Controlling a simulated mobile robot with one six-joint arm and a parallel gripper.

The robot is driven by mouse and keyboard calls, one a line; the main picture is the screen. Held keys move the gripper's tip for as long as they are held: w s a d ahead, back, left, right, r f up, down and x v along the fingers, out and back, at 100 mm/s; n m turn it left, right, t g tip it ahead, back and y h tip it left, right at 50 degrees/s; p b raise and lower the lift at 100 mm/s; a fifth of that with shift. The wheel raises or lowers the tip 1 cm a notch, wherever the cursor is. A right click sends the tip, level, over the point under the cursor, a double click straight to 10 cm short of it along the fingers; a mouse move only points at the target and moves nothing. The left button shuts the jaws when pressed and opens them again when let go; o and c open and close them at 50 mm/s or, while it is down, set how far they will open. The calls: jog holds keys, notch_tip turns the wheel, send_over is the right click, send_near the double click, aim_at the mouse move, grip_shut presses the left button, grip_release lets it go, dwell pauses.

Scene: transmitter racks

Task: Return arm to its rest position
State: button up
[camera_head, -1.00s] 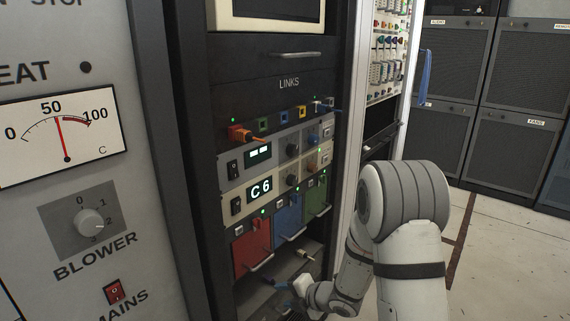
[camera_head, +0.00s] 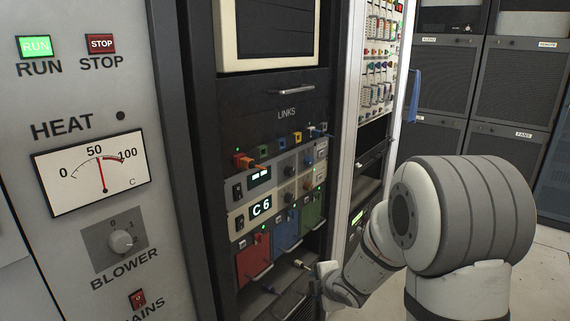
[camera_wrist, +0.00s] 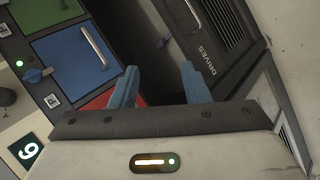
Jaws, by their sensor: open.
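My gripper shows in the wrist view (camera_wrist: 158,85) with its two blue fingers apart and nothing between them. In the head view my arm stands at the lower right, and its wrist end (camera_head: 325,283) is in front of the lower part of the rack. The fingers are hard to make out there. Beyond the fingers in the wrist view are the blue module (camera_wrist: 72,55), part of a green one and a corner of a red one.
The rack holds a LINKS panel (camera_head: 287,113), a C6 unit (camera_head: 261,207) and red (camera_head: 253,262), blue and green modules with handles. A cable end (camera_head: 301,264) lies on the shelf below. A grey HEAT cabinet (camera_head: 95,185) stands left. Open floor (camera_head: 552,238) lies right.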

jog(key=s+d+r+m+g+h+p, duration=0.1)
jog(key=s+d+r+m+p, duration=0.25)
jog(key=r, duration=0.25)
jog(key=s+d+r+m+h+p, duration=0.2)
jog(key=s+r+m, duration=0.15)
jog(key=r, duration=0.25)
jog(key=s+d+r+m+g+h+p, duration=0.1)
jog(key=s+d+r+m+p, duration=0.2)
jog(key=r, duration=0.4)
jog(key=s+a+r+m+g+p, duration=0.2)
jog(key=s+r+m+p, duration=0.6)
jog(key=s, duration=0.8)
notch_tip(320, 180, up, 4)
jog(key=m+g, duration=0.2)
jog(key=shift+f+m+y, duration=0.2)
jog(key=shift+m+y, duration=0.1)
jog(key=shift+m, duration=0.1)
